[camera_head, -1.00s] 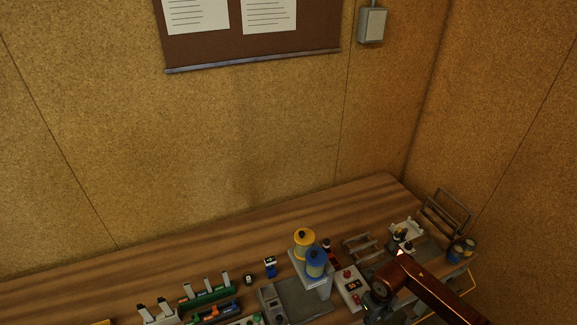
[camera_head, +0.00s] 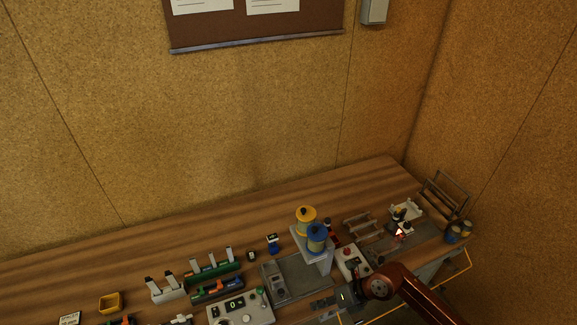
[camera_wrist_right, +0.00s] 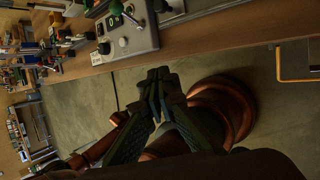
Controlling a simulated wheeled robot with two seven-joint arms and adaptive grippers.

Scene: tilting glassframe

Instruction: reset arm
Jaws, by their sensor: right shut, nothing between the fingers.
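My right gripper (camera_head: 328,303) is in front of the bench's near edge in the head view, at the end of my red arm. In the right wrist view its dark fingers (camera_wrist_right: 158,82) are closed together with nothing between them, over the floor beside the bench edge. My left gripper is not in view.
The wooden bench (camera_head: 150,252) carries a grey control box (camera_head: 240,308), a stand with a yellow spool (camera_head: 306,218) and a blue spool (camera_head: 317,238), and a tilted frame (camera_head: 446,192) at the far right. Its back strip is clear. A yellow rail (camera_head: 458,275) juts from the front.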

